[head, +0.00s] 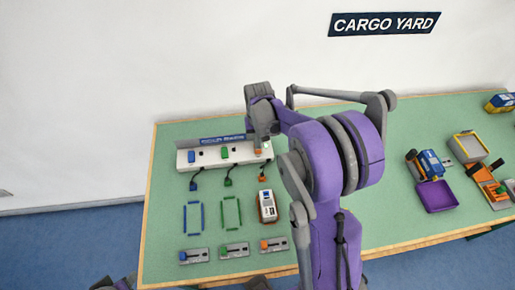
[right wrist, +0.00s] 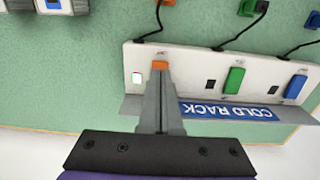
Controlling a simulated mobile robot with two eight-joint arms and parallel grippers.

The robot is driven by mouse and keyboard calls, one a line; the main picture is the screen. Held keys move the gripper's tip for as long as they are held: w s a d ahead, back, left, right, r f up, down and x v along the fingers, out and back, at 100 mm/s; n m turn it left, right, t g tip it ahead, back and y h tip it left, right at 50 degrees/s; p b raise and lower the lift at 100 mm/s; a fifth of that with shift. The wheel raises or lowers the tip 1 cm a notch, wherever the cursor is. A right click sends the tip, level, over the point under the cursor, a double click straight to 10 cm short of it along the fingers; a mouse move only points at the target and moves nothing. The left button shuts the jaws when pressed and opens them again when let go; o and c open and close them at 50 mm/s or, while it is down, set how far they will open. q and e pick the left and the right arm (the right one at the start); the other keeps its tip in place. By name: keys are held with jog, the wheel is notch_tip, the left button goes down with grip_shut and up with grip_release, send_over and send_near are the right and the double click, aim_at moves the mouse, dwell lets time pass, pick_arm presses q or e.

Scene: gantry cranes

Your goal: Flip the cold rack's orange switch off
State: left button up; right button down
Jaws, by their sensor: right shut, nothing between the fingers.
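The cold rack (right wrist: 192,62) is a long white panel at the back of the green table; it also shows in the head view (head: 183,166). It carries a blue switch (right wrist: 295,87), a green switch (right wrist: 234,80) and the orange switch (right wrist: 159,65). A small pale light with a red edge (right wrist: 137,78) glows beside the orange switch; the squares beside the other two are dark. My right gripper (head: 264,137) is shut and empty. In the right wrist view its fingertips (right wrist: 160,75) are at the orange switch and cover part of it; contact is unclear.
Cables run from the rack to blue, green and orange plugs (head: 228,182). A white and orange unit (head: 267,207) stands in front, beside blue and green outlines (head: 193,217). Grey switch plates (head: 233,250) line the front. A purple tray (head: 437,196) lies right of my arm.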

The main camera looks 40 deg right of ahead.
aim_at(258, 151)
pick_arm(q)
jog(key=shift+s+f+b, duration=0.25)
jog(key=shift+f+b, duration=0.4)
jog(key=shift+f, duration=0.15)
pick_arm(e)
jog(key=shift+f, duration=0.95)
jog(key=shift+r, duration=0.1)
jog(key=shift+r+p, duration=1.8)
jog(key=shift+r, duration=1.7)
pick_arm(q)
jog(key=r, duration=0.1)
jog(key=w+r, duration=0.1)
jog(key=r, duration=0.2)
jog(key=shift+w+r, duration=0.3)
jog(key=shift+s, duration=0.1)
pick_arm(e)
jog(key=shift+f, duration=0.1)
